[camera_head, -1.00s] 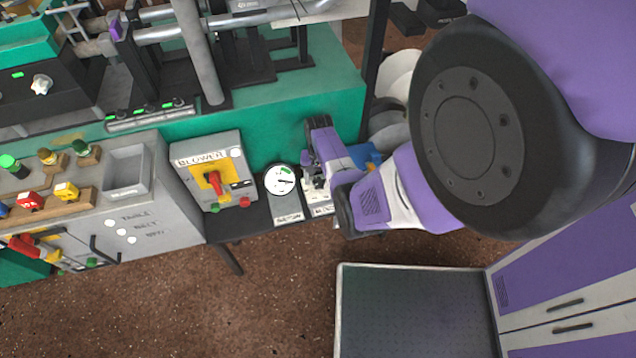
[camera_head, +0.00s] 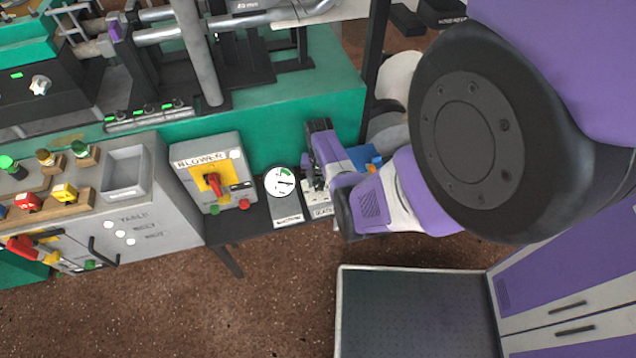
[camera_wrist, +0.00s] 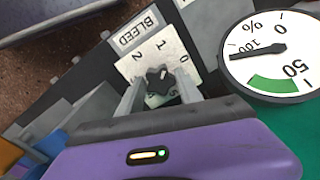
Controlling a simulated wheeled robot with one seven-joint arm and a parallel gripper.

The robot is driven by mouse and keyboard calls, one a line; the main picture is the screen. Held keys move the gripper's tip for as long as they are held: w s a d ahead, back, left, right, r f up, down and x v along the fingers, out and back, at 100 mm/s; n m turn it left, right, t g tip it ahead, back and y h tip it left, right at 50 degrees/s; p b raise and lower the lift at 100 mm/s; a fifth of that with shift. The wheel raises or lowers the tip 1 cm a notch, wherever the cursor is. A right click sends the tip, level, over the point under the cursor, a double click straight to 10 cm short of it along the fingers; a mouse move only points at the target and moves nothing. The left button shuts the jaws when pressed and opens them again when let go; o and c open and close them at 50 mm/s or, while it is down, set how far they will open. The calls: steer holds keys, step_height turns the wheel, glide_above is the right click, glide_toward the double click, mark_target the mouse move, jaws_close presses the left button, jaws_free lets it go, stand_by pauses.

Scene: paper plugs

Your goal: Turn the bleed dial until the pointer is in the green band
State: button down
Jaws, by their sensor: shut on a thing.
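The bleed dial (camera_wrist: 160,82) is a small dark knob on a pale plate marked 0, 1 and 2, with a BLEED label (camera_wrist: 138,31) beside it. My gripper (camera_wrist: 160,88) is shut on the dial, one finger on each side. In the head view my gripper (camera_head: 318,182) hides most of the dial. The round white gauge (camera_wrist: 262,72) stands right of the dial in the wrist view. Its black pointer (camera_wrist: 258,52) lies outside the green band (camera_wrist: 274,85), which sits near the 50 mark. The gauge also shows in the head view (camera_head: 272,188), where its pointer is small.
A grey blower box (camera_head: 193,160) with a red and yellow switch stands left of the gauge. A grey panel (camera_head: 180,222) with coloured controls lies further left. The green machine bed (camera_head: 320,70) rises behind. A dark tray-like platform (camera_head: 415,310) is at the front.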

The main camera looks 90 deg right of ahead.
mark_target(319, 183)
steer(key=n, duration=0.5)
steer(key=n+p, duration=0.1)
steer(key=n, duration=0.5)
steer(key=shift+n, duration=0.3)
steer(key=n, duration=1.1)
steer(key=c, duration=0.8)
jaws_free()
steer(key=shift+c, duration=0.2)
steer(key=shift+p, duration=0.3)
steer(key=shift+r+p, duration=1.95)
steer(key=shift+r, duration=0.1)
